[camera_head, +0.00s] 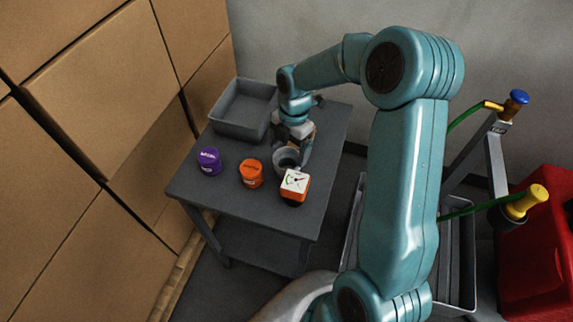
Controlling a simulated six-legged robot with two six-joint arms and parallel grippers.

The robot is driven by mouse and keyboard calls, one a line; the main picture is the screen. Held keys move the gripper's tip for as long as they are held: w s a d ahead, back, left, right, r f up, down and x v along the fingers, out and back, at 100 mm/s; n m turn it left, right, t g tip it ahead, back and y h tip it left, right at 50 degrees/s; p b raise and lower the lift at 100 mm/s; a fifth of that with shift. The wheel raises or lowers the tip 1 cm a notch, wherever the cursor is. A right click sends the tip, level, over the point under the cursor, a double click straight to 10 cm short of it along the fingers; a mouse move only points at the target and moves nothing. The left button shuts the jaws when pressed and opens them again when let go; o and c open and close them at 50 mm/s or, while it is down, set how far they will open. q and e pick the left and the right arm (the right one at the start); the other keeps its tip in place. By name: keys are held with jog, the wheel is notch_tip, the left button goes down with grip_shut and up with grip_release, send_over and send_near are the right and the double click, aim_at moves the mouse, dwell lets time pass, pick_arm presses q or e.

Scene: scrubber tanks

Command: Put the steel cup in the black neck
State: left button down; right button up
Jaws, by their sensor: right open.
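A grey round cup (277,161) with a dark inside, which looks like the steel cup, stands on the dark grey table (232,189). My right gripper (291,150) is open and points down at the cup's far side. One finger shows near the rim on the right; I cannot tell whether it touches. A dark round fitting (506,221) under a yellow knob sits at the right; I cannot tell whether it is the black neck. My left gripper is not in view.
A purple cap (209,160), an orange cap (251,174) and an orange-white gauge box (294,186) stand close to the cup. A grey bin (240,126) is at the table's back. Cardboard boxes (110,100) wall the left. A red container (540,250) stands right.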

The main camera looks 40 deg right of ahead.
aim_at(287, 158)
jog(key=f, duration=0.4)
jog(key=shift+a+f+p, duration=0.1)
jog(key=shift+a+p, duration=0.2)
jog(key=shift+p, duration=0.1)
jog(key=c, duration=0.8)
